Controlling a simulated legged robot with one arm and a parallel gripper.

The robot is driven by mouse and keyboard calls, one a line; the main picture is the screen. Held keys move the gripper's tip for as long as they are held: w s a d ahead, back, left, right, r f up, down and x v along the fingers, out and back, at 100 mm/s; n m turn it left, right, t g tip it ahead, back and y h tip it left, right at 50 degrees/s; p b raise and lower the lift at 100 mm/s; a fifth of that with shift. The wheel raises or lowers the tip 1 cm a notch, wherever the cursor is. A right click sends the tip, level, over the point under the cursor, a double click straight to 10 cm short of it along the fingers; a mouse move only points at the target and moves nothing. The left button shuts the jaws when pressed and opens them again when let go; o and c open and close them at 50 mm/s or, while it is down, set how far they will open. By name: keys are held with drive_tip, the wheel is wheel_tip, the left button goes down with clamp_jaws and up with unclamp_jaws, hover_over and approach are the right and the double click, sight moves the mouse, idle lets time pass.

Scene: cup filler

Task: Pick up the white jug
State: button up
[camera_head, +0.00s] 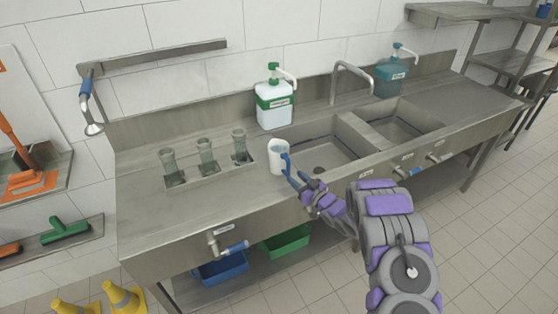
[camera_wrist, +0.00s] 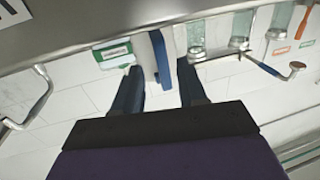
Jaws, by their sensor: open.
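The white jug (camera_head: 277,157) stands upright on the steel counter, just left of the sink, with its blue handle (camera_head: 286,163) facing my gripper. My gripper (camera_head: 297,181) is open and empty at the counter's front edge, close to the handle. In the wrist view, which is upside down, the jug's white body (camera_wrist: 145,50) and its blue handle (camera_wrist: 161,55) show beyond the tips of my gripper (camera_wrist: 160,74). The handle lines up with the gap between the two fingers. I cannot tell whether a finger touches it.
Several clear glasses (camera_head: 206,156) stand in a recessed tray left of the jug. A white dispenser with a green label (camera_head: 273,104) stands behind it. The sink basin (camera_head: 318,150) opens to its right. A tap lever (camera_head: 235,248) sticks out below the front edge.

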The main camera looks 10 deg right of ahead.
sight(289, 172)
drive_tip(key=shift+b+x, duration=0.7)
drive_tip(key=shift+x, duration=2.2)
drive_tip(key=shift+s+r, duration=0.1)
drive_tip(key=shift+r, duration=0.05)
clamp_jaws()
